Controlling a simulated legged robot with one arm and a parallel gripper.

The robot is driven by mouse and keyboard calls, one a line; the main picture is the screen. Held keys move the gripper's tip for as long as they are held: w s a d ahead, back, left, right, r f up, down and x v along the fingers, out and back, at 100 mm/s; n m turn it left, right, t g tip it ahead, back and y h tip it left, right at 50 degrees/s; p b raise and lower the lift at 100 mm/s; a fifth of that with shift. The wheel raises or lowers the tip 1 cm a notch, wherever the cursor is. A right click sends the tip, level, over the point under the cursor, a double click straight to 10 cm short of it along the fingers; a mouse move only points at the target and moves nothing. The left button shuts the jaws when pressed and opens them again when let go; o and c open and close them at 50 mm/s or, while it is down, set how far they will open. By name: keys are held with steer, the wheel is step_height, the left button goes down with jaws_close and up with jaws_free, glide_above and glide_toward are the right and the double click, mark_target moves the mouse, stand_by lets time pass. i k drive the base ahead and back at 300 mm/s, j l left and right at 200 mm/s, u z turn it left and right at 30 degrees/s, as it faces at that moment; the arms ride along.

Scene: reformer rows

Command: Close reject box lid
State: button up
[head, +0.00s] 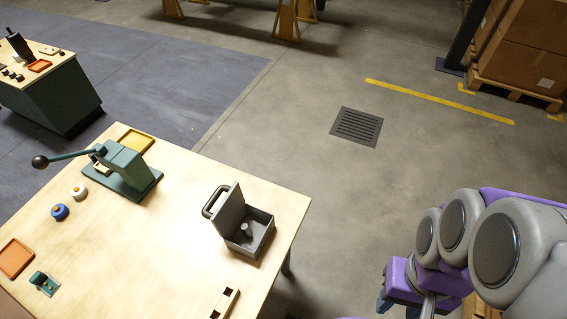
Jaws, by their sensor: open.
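The reject box (258,244) is a small dark grey box near the right edge of the wooden table. Its lid (231,209) stands up, open, hinged on the box's left side. A looped handle (212,203) sticks out from the lid. A small grey lump (246,230) lies inside the box. My gripper (399,306) shows partly at the bottom right, below the purple and grey arm. It is open and empty, off to the right of the table and well apart from the box.
A green lever press (128,172) stands at the table's back left. Open floor with a drain grate (357,127) lies beyond.

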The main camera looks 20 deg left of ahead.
mark_target(222, 219)
steer(key=i+l+z, duration=0.3)
steer(key=i, duration=0.15)
steer(key=i+l+z, duration=0.1)
steer(key=i+z, duration=0.15)
steer(key=i, duration=0.25)
steer(key=i+j+u, duration=0.25)
steer(key=i+u, duration=0.2)
steer(key=i+j+u, duration=0.1)
steer(key=i+u, duration=0.35)
steer(key=i+l+u, duration=0.1)
steer(key=i+u, duration=0.35)
steer(key=i+l+u, duration=0.2)
steer(key=i+u, duration=0.25)
steer(key=i+j+u, duration=0.25)
steer(key=i+u, duration=0.75)
steer(key=i, duration=0.25)
steer(key=i+l+u, duration=0.25)
steer(key=i+u, duration=0.7)
steer(key=i+l+u, duration=0.15)
steer(key=u, duration=0.25)
steer(key=i+l+u, duration=0.25)
steer(key=u, duration=0.2)
steer(key=i+u, duration=0.1)
steer(key=u, duration=2.6)
steer(key=i+j, duration=0.2)
steer(key=i, duration=0.15)
steer(key=i+j+u, duration=0.1)
steer(key=i+j, duration=0.1)
steer(key=i, duration=0.1)
